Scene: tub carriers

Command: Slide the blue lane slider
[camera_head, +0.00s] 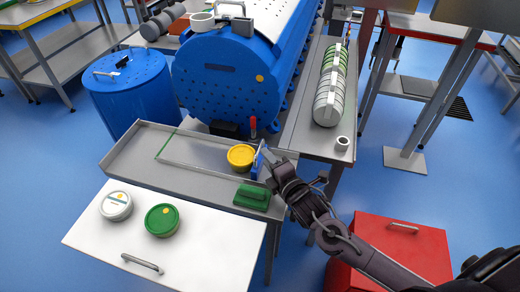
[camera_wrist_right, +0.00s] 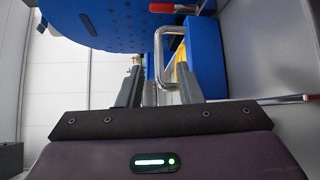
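The blue lane slider (camera_head: 257,163) stands upright at the right end of the grey tray lane (camera_head: 150,176), just right of a yellow tub (camera_head: 241,153). My right gripper (camera_head: 273,158) is at the slider's right side. In the right wrist view the slider (camera_wrist_right: 207,55) is a blue block with a bent metal handle (camera_wrist_right: 163,50). The fingers of my right gripper (camera_wrist_right: 162,92) are apart, with the handle in or just beyond the gap. I cannot tell whether they touch it. Some of the yellow tub shows behind the handle. My left gripper is not in view.
A white table (camera_head: 190,255) in front holds a white tub (camera_head: 115,205) and a green tub (camera_head: 162,219). A green block (camera_head: 252,197) sits at the tray's front edge. A big blue drum (camera_head: 225,85) stands behind. A red cabinet (camera_head: 385,250) is below my right arm.

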